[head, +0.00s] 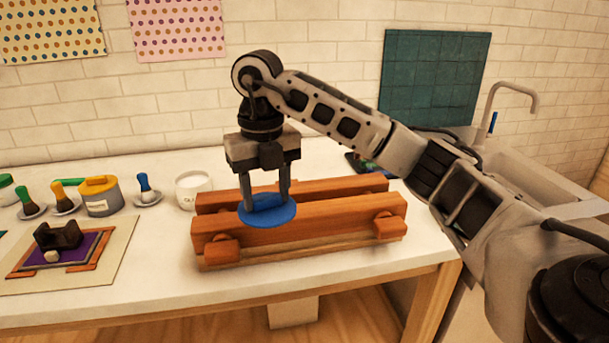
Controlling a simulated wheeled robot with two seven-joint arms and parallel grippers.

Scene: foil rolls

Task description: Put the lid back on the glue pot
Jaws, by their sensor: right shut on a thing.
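My right gripper (266,198) points down in the middle of the head view, shut on a flat, round blue lid (268,212). The lid is held about level, in front of the wooden beams; whether it touches them I cannot tell. An open white pot (194,189), which looks like the glue pot, stands upright on the table to the left of the gripper, apart from the lid. Its top has no lid on it. My left gripper is not in view.
A wooden press (300,229) with two thick beams lies under the gripper. At left are a grey tin (101,200) with a yellow lid, several coloured-handled tools on small dishes, and a board (112,258) with a purple sheet. The table's front strip (155,300) is clear.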

